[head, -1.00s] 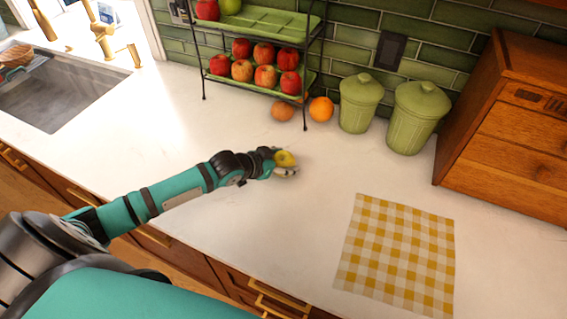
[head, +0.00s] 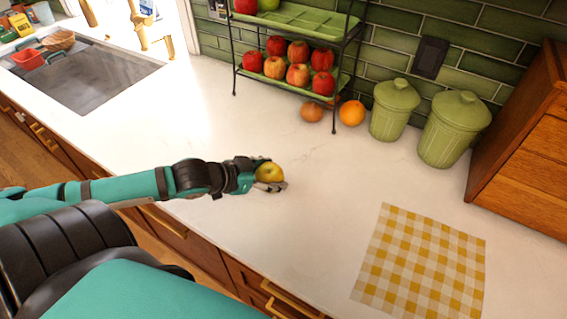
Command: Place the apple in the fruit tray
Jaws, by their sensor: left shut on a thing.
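A yellow apple (head: 270,173) is held in my left gripper (head: 271,178) over the white counter, near its front edge. The fingers are shut around the apple; I cannot tell how high above the counter it is. The fruit tray appears to be the two-tier green rack (head: 291,84) with a black wire frame, standing at the back against the tiles. Its lower tier holds several red apples (head: 298,73). Its upper tier (head: 297,17) has a red and a green apple at the left and bare green surface to the right. My right gripper is not in view.
Two oranges (head: 351,113) lie on the counter by the rack's right legs. Two green lidded canisters (head: 455,128) and a wooden cabinet (head: 528,150) stand to the right. A yellow checked cloth (head: 424,262) lies at front right. A sink (head: 85,75) is at left. The counter between gripper and rack is clear.

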